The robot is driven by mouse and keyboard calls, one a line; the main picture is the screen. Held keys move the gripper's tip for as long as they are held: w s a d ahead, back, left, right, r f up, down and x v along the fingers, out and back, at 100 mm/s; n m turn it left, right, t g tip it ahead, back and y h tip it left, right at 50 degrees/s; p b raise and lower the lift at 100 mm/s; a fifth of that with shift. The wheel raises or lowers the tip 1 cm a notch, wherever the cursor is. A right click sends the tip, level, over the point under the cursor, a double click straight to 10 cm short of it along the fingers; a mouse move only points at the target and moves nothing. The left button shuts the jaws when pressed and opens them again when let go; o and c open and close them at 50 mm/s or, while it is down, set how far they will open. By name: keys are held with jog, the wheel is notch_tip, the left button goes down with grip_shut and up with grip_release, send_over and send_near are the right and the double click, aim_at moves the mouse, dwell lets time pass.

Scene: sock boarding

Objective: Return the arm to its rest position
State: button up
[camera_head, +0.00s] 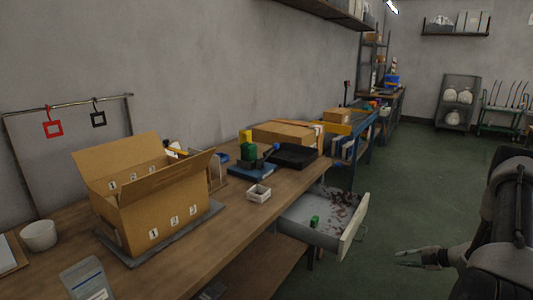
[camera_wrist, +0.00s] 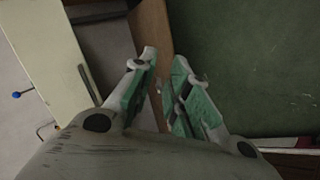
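My gripper (camera_head: 401,259) hangs over the green floor at the lower right of the head view, to the right of the open drawer (camera_head: 352,236) and clear of it. In the wrist view, my gripper (camera_wrist: 164,60) has its two green-padded fingers apart with nothing between them. My dark arm runs down the right edge of the head view. The arm's upper joints are out of view.
A wooden workbench (camera_head: 208,252) carries an open cardboard box (camera_head: 150,215), a white bowl (camera_head: 39,235), a small white tray (camera_head: 258,193) and a black tray (camera_head: 294,156). The drawer holds dark bits and a green item (camera_head: 315,221). Open floor (camera_head: 425,180) lies beyond.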

jog(key=s+d+m+g+h, duration=0.4)
jog(key=s+d+m+h, duration=0.3)
jog(key=d+m, duration=0.3)
jog(key=s+d+r+m+g+h, duration=0.1)
jog(key=s+r+m+g, duration=0.2)
jog(key=r, duration=0.5)
jog(key=s+d+r+m+g+h, duration=0.1)
jog(key=s+r+m+h, duration=0.1)
jog(key=s+r+m, duration=0.35)
jog(key=s+a+r+m+t+y, duration=0.1)
jog(key=s+a+r, duration=0.5)
jog(key=a+r, duration=0.5)
jog(key=s+a+r+m+t, duration=0.1)
jog(key=s+a+r, duration=0.5)
jog(key=a+r, duration=0.5)
jog(key=s+a+r+m+t+y, duration=0.1)
jog(key=s+a+r, duration=0.4)
jog(key=a+r, duration=0.5)
notch_tip(320, 180, up, 4)
jog(key=shift+s+a+f+t+y, duration=0.1)
jog(key=shift+s+a+t+y, duration=0.2)
jog(key=shift+s+a+t, duration=0.15)
